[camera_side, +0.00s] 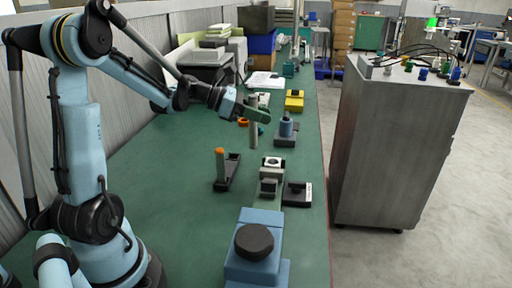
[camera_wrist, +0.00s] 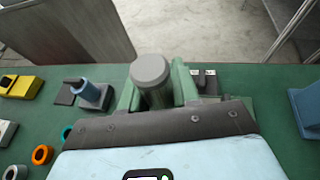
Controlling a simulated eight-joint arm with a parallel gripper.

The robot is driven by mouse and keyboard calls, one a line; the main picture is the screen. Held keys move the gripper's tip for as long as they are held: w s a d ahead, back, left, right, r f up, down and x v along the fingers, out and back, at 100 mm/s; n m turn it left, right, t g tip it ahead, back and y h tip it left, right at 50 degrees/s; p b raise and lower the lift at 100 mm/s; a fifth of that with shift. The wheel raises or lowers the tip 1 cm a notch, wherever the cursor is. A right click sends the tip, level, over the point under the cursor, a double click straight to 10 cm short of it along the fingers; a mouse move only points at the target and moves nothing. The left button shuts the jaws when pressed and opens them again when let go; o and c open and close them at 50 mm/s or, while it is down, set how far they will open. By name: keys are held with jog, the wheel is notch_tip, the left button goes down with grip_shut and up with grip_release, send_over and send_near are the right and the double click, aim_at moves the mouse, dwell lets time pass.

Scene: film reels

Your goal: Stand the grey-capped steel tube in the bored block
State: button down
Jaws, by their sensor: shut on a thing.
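My gripper (camera_side: 259,116) is shut on a grey steel tube (camera_side: 253,136), which hangs upright below the fingers in the side view. In the wrist view the tube's round grey cap (camera_wrist: 150,70) shows between my green fingers (camera_wrist: 157,88). A pale grey block (camera_side: 272,161) with a dark round opening on top looks like the bored block. It stands nearer the side camera and slightly right of the tube's lower end. The tube appears apart from it. I cannot pick out this block in the wrist view, where my gripper covers the middle of the bench.
An orange-topped post (camera_side: 220,160) stands on a dark base to the left. A low black block (camera_side: 297,194) lies right of the pale block. A blue block (camera_side: 268,219) with a dark disc is in front. A blue-grey fixture (camera_side: 287,130) and yellow block (camera_side: 294,101) stand behind.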

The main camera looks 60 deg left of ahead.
jog(key=shift+w+d+f, duration=0.65)
jog(key=shift+d+f, duration=0.05)
jog(key=shift+f, duration=0.4)
jog(key=shift+w+d+f, duration=0.6)
jog(key=shift+d+f, duration=0.15)
jog(key=shift+f, duration=0.35)
jog(key=shift+w+d+f, duration=0.65)
jog(key=shift+d+f, duration=0.05)
jog(key=shift+f, duration=0.4)
jog(key=shift+f, duration=0.55)
jog(key=c, duration=1.1)
grip_release()
jog(key=v, duration=1.1)
